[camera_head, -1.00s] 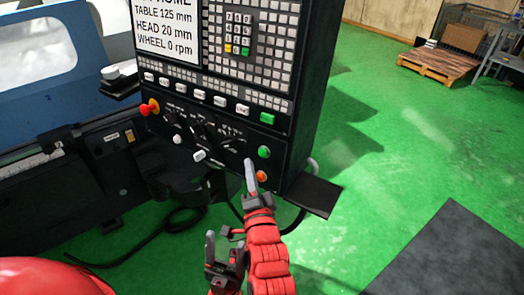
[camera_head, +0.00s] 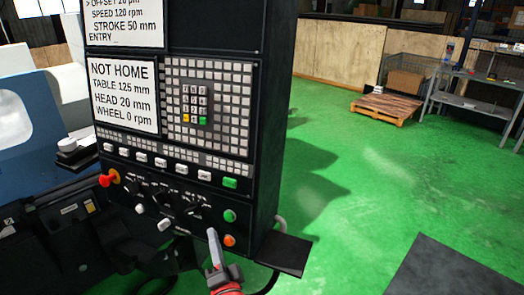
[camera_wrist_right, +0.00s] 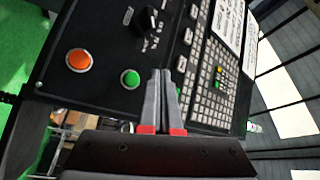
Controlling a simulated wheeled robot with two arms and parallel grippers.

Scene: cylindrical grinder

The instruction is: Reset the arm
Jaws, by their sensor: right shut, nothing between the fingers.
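The black control panel (camera_head: 150,165) of the grinder stands at the left middle in the head view, with a keypad (camera_head: 196,104), rows of grey keys, knobs and buttons. Its screen (camera_head: 124,94) reads NOT HOME, TABLE 125 mm, HEAD 20 mm, WHEEL 0 rpm. My right gripper (camera_head: 213,237) is shut and empty in front of the panel's lower edge, left of the orange button (camera_head: 229,240) and the green button (camera_head: 230,215). In the right wrist view its closed fingertips (camera_wrist_right: 160,74) appear beside the green button (camera_wrist_right: 130,78); contact cannot be told. My left gripper is out of view.
A red knob (camera_head: 109,179) sits on the panel's left side. A dark shelf (camera_head: 284,252) juts out at the panel's lower right. Green floor is open to the right, with a dark mat (camera_head: 450,270), a wooden pallet (camera_head: 388,106) and a metal bench (camera_head: 480,90) farther off.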

